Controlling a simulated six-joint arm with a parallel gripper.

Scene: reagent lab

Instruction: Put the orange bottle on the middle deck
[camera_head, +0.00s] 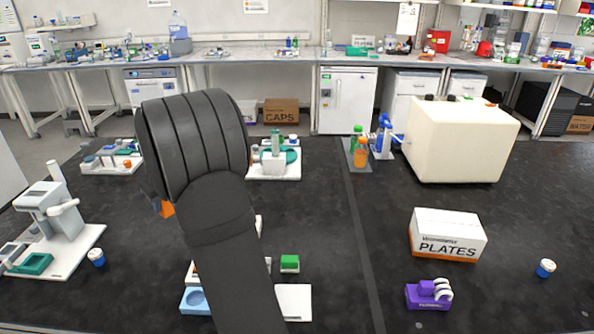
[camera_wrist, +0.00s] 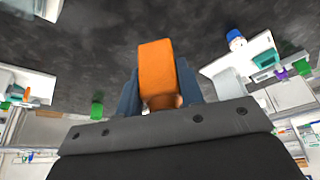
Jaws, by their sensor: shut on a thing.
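In the wrist view, my gripper (camera_wrist: 158,85) is shut on an orange bottle (camera_wrist: 156,66), with one blue-grey finger on each side of it. In the head view, my arm hides the gripper; a small orange part of the held bottle (camera_head: 166,209) shows at the arm's left edge, over the dark bench. A white deck (camera_head: 288,175) with grey and green equipment stands behind my arm, right of its upper end. Another white deck (camera_head: 296,302) is partly hidden by my forearm at the front. I cannot tell for certain which is the middle deck.
A left deck (camera_head: 75,255) carries a grey device. A blue-and-white jar (camera_head: 97,258) stands beside it. Another orange bottle (camera_head: 361,155) stands by a green one at the back. A cream box (camera_head: 462,140), a PLATES carton (camera_head: 447,236) and a purple rack (camera_head: 425,296) stand right.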

